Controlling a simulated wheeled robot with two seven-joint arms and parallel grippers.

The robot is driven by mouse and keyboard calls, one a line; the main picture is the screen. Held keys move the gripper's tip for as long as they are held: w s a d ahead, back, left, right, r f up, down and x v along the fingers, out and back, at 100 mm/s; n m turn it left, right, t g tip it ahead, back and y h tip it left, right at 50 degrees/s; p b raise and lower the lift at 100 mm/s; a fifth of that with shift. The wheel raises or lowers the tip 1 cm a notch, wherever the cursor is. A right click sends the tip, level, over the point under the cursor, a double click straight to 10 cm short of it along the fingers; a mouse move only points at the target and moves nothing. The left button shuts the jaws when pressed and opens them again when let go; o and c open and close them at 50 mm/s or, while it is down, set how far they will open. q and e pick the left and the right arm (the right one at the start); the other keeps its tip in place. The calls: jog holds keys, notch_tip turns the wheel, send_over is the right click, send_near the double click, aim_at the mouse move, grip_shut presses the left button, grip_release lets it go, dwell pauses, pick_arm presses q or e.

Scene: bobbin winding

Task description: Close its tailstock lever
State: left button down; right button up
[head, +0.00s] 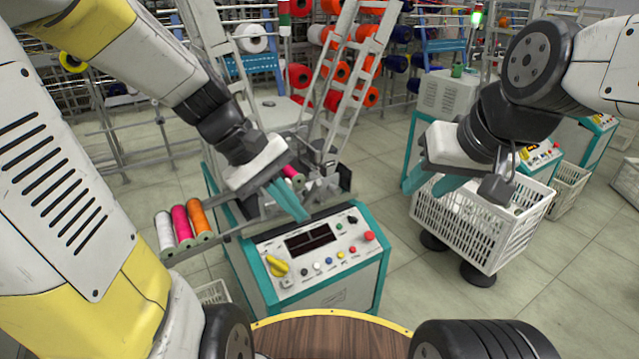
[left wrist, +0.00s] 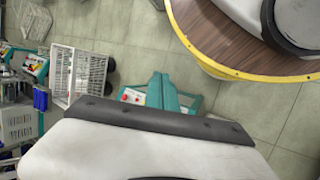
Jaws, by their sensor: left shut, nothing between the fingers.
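The winding machine (head: 322,262) stands in front of me, with a teal and white housing and a control panel of buttons and a yellow knob. My left gripper (head: 302,215) is shut and empty, just above the panel's back edge. Its teal fingers also show together in the left wrist view (left wrist: 160,90). A pink bobbin (head: 292,174) sits on the machine behind the left fingers, partly hidden. A dark block (head: 345,178) is at the right end of the machine's top. I cannot make out the tailstock lever. My right gripper (head: 425,188) is open and empty, before a white basket.
A rack with white, pink and orange spools (head: 182,226) sticks out left of the machine. The white basket (head: 480,225) stands on black feet at the right. Open floor lies between machine and basket.

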aim_at(309, 193)
pick_arm(q)
jog(key=w+d+f+n+t+h, duration=0.1)
jog(key=w+d+f+n+h, duration=0.1)
jog(key=w+f+n+h, duration=0.45)
jog(key=w+d+f+n+t+h, duration=0.1)
jog(key=w+d+f+n+h, duration=0.2)
jog(key=w+n, duration=0.5)
jog(key=w+a+f+n+t+y, duration=0.1)
jog(key=w+a+f+n+t, duration=0.2)
jog(key=f+n+t, duration=0.3)
jog(key=w+a+f+n+t+y, duration=0.1)
jog(key=w+a+f+n+t, duration=0.3)
jog(key=f+n, duration=0.4)
jog(key=a+n+t, duration=0.1)
jog(key=n, duration=0.3)
jog(key=shift+a+f+t, duration=0.3)
jog(key=shift+a+t, duration=0.05)
jog(key=shift+t, duration=0.05)
jog(key=w+d+r, duration=0.3)
jog(key=w+d, duration=0.2)
jog(key=w, duration=0.4)
jog(key=shift+w+r, duration=0.35)
jog(key=shift+w, duration=0.05)
